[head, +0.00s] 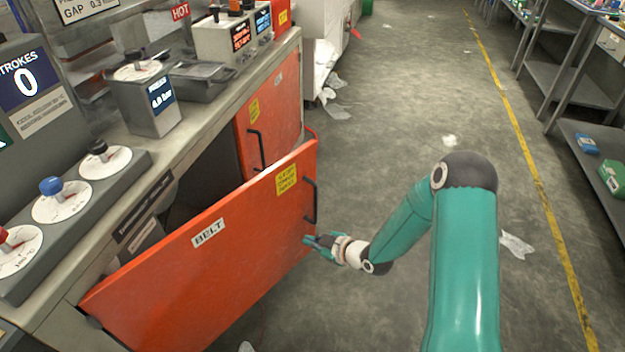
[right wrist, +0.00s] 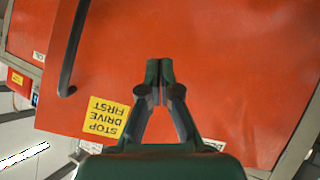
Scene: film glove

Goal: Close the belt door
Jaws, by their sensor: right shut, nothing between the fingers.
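The orange belt door (head: 215,262) stands ajar, swung out from the machine front, with a dark gap behind it. It carries a white "BELT" label, a yellow sticker and a black handle (head: 311,200) near its free edge. My right gripper (head: 308,240) is shut and empty at the door's outer face, just below the handle. In the right wrist view the shut fingertips (right wrist: 159,66) are over the orange door face (right wrist: 230,70), with the handle (right wrist: 72,50) to their left. I cannot tell whether they touch the door. My left gripper is out of view.
A second orange door (head: 270,115) with a black handle sits in the machine front beyond. The counter above holds dial controls (head: 62,203) and display boxes (head: 147,98). Bare floor (head: 400,110) lies right of the door. Shelving (head: 590,150) stands at the far right.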

